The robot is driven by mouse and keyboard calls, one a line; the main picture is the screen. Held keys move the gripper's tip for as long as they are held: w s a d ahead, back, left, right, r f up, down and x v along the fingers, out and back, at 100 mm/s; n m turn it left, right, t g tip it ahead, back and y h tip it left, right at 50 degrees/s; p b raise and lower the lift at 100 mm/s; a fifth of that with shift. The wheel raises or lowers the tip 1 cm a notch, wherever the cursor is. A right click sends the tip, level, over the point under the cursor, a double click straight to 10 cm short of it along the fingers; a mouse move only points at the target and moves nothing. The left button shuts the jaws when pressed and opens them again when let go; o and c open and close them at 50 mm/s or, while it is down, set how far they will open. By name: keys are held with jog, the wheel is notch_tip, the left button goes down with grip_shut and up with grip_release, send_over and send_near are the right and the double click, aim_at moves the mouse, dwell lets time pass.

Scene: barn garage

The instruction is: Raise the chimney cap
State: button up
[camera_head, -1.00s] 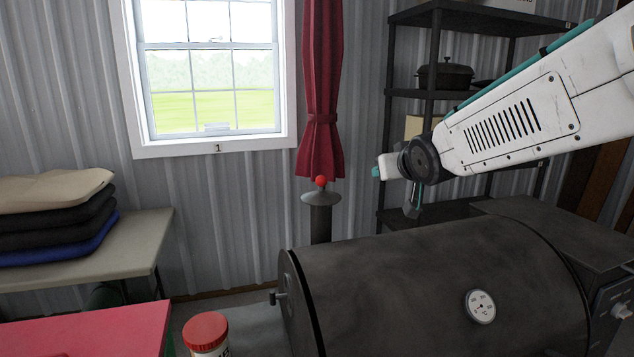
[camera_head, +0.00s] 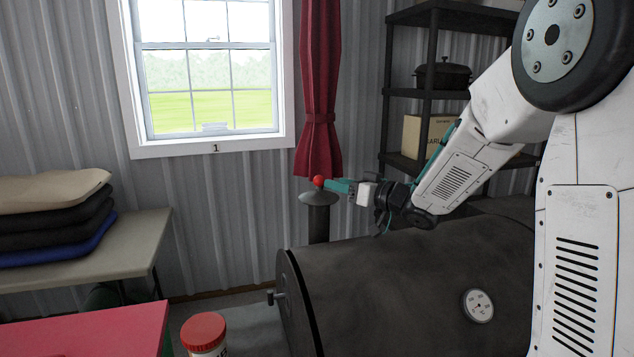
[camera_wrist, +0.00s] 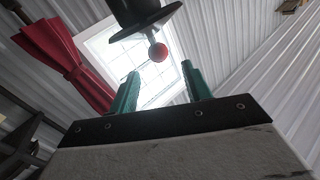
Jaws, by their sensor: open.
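The chimney cap (camera_head: 318,198) is a grey disc with a red ball knob (camera_head: 318,181) on top. It sits at the top of the dark chimney pipe (camera_head: 319,224) of the smoker. My gripper (camera_head: 329,185) is at the right of the knob, its teal fingers pointing left towards it. In the wrist view my two fingers (camera_wrist: 158,82) are apart. The red knob (camera_wrist: 158,52) shows ahead of and between the fingertips, under the dark cap (camera_wrist: 147,24) in that tilted picture. The knob does not look gripped; exact contact in the head view is unclear.
The black smoker barrel (camera_head: 400,280) with a dial lies below my arm. A red curtain (camera_head: 320,90) hangs behind the chimney. A shelf rack (camera_head: 433,90) stands behind my arm. A red-lidded jar (camera_head: 204,328) and a table with folded mats (camera_head: 55,215) are at left.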

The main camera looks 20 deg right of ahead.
aim_at(319, 181)
jog(key=x, duration=0.7)
jog(key=shift+w+a+f, duration=0.15)
jog(key=shift+w+f, duration=0.05)
jog(key=shift+f, duration=0.15)
